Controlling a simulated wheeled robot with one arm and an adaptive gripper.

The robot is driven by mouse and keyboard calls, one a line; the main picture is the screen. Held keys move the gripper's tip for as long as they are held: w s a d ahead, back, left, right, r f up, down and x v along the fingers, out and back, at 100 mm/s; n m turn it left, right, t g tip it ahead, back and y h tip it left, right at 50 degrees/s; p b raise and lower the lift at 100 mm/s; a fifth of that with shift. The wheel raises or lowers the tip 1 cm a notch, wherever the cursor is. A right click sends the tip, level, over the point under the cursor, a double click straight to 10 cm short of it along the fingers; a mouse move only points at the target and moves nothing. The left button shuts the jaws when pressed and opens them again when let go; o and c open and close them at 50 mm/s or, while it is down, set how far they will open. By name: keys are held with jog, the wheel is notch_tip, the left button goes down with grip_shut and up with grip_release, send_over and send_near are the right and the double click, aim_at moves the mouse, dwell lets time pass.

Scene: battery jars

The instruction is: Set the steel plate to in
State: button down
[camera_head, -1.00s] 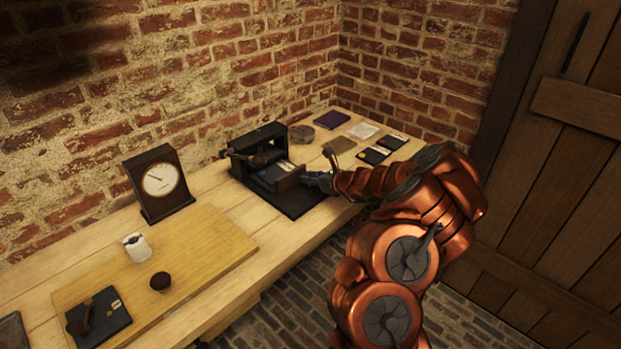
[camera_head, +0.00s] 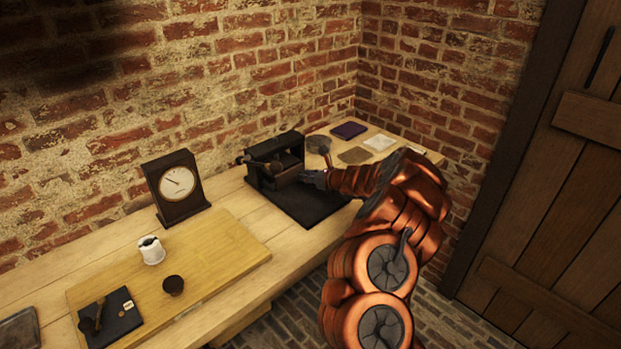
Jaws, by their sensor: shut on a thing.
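A black box-like device (camera_head: 275,146) stands on a dark base board (camera_head: 308,207) on the bench by the wall. A dark brown front block (camera_head: 289,174) sits close against the device's opening. My gripper (camera_head: 311,178) is at the right end of this block and is shut on it or on a small part at its end; my fingers hide the grip. No separate steel plate can be made out; any plate behind the block is hidden.
A white jug (camera_head: 151,250), a small dark cup (camera_head: 173,285) and a black key-like instrument (camera_head: 110,317) are on the wooden board (camera_head: 220,245). A purple book (camera_head: 349,130) and flat squares (camera_head: 379,142) lie at the back right.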

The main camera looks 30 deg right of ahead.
jog(key=shift+w+r, duration=0.1)
jog(key=shift+r, duration=0.05)
jog(key=c, duration=1)
grip_release()
jog(key=shift+w, duration=0.1)
jog(key=shift+o, duration=0.2)
jog(key=shift+v, duration=6)
jog(key=shift+f, duration=0.2)
